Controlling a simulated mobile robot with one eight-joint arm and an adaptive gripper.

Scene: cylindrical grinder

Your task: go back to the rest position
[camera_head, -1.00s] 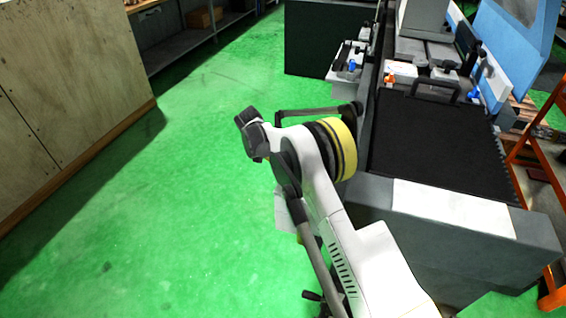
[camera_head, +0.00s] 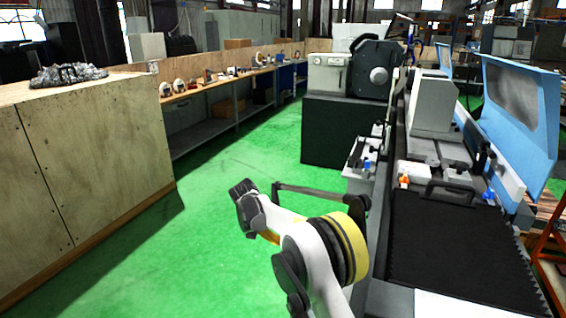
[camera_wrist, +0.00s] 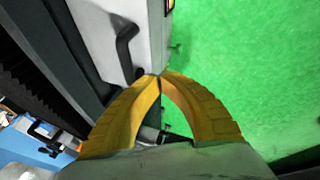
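In the wrist view my gripper (camera_wrist: 160,77) has its two yellow-orange fingers arched together, with the tips meeting. Nothing shows between them but the background, so it is shut and empty. In the head view my arm is folded over the green floor, left of the grinder (camera_head: 435,118). The gripper is mostly hidden there; only a small orange patch shows under the wrist. The grinder has a black bellows cover and a blue guard (camera_head: 520,110). In the wrist view a grey machine panel with a black handle (camera_wrist: 124,50) lies beyond the fingertips.
A plywood cabinet (camera_head: 95,165) stands at left with a crumpled silvery heap (camera_head: 68,75) on top. A long workbench (camera_head: 215,85) with small items runs behind it. Green floor (camera_head: 215,205) lies open between cabinet and grinder. An orange frame (camera_head: 552,245) is at far right.

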